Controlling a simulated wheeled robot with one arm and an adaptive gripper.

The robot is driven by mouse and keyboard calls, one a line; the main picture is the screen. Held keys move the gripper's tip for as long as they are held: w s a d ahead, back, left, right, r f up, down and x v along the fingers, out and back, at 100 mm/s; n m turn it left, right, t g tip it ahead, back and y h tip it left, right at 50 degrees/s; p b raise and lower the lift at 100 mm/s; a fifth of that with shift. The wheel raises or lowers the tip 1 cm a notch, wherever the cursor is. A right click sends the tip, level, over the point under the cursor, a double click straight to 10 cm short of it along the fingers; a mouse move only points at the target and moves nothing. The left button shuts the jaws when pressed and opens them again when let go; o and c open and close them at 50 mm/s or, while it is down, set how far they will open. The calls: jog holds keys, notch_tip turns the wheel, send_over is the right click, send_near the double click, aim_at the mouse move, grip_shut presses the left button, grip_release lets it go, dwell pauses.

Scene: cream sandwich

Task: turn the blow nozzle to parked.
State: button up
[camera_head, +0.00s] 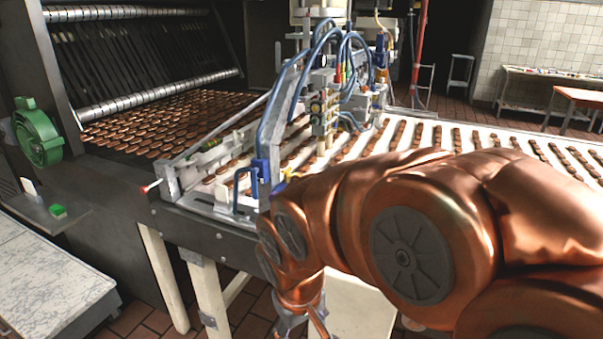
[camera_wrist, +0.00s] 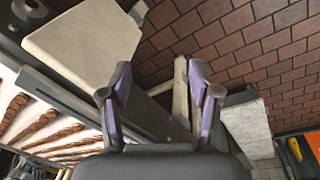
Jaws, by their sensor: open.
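I cannot tell for certain which part is the blow nozzle. In the head view, a machine head with blue hoses (camera_head: 270,120) stands over the biscuit conveyor. A bent blue tube (camera_head: 237,188) is at its near left corner, and a thin rod with a red tip (camera_head: 149,187) sticks out further left. My gripper (camera_head: 303,327) is at the bottom edge, below and in front of the conveyor, partly cut off. In the wrist view my gripper (camera_wrist: 162,98) has its purple-padded fingers apart, with nothing between them.
Dark brown biscuits lie in rows on the white conveyor (camera_head: 440,128). A marble-topped table (camera_head: 45,275) stands at lower left, near a green wheel (camera_head: 38,135). In the wrist view, a cream board (camera_wrist: 85,35) is upper left and open brick floor (camera_wrist: 240,40) upper right.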

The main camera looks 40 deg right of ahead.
jog(key=w+d+t+h+b, duration=0.1)
jog(key=w+d+t, duration=0.1)
jog(key=w+d, duration=0.35)
jog(key=w+d+t, duration=0.2)
jog(key=w+d, duration=0.1)
jog(key=w, duration=0.6)
jog(key=n+t+y+b, duration=0.35)
jog(key=t+y, duration=0.25)
jog(key=t, duration=0.7)
send_near(288, 170)
jog(key=shift+m, duration=0.35)
jog(key=shift+p+x, duration=0.75)
jog(key=shift+x, duration=3.45)
jog(key=shift+a+r, duration=0.1)
